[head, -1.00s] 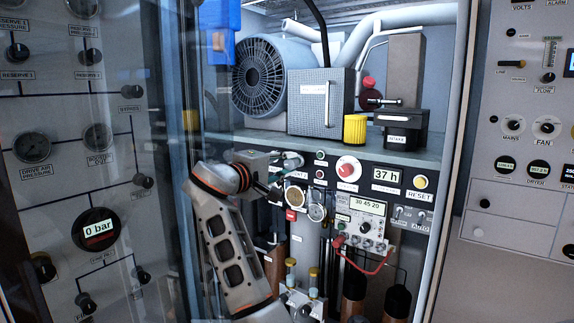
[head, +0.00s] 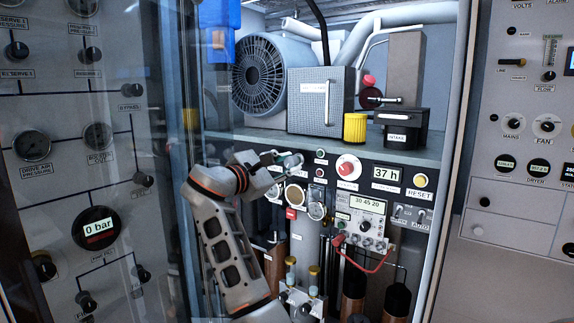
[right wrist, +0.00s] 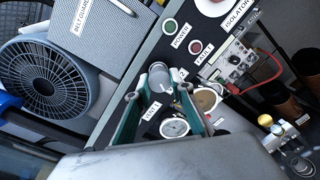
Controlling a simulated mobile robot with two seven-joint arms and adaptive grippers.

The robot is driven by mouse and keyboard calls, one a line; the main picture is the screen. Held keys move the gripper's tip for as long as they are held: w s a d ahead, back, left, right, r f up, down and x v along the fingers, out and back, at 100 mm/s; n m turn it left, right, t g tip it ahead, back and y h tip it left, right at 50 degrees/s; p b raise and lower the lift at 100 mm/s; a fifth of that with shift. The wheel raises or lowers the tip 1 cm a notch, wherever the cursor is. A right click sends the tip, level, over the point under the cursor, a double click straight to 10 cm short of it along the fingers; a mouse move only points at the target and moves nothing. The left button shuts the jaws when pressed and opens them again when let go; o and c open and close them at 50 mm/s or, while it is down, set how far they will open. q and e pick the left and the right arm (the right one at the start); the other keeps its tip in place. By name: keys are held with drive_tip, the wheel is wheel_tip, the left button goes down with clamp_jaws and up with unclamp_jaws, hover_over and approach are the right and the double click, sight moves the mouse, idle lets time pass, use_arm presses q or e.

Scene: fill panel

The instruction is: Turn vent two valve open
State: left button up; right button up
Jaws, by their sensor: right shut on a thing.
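A round grey valve knob (right wrist: 160,77) stands out from the dark panel, between the two green fingers of my right gripper (right wrist: 158,98) in the right wrist view. The right gripper is shut on this knob. A label beside it is partly covered, with a "2" showing. In the head view my right gripper (head: 288,162) reaches the panel's upper left part, just under the shelf, and its fingers mostly hide the knob. How far the knob is turned cannot be read. My left gripper is not in view.
Two round gauges (right wrist: 174,127) sit close below the fingers. The shelf (head: 400,150) above bears a fan housing (head: 262,75) and a grey box (head: 318,100). A red wire (head: 372,268) loops lower right. A glass door with a gauge panel (head: 60,200) stands close left of my arm.

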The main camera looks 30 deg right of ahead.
drive_tip(key=shift+f+n, duration=0.1)
drive_tip(key=shift+n, duration=0.7)
drive_tip(key=o, duration=1.1)
wheel_tip(320, 180, up, 10)
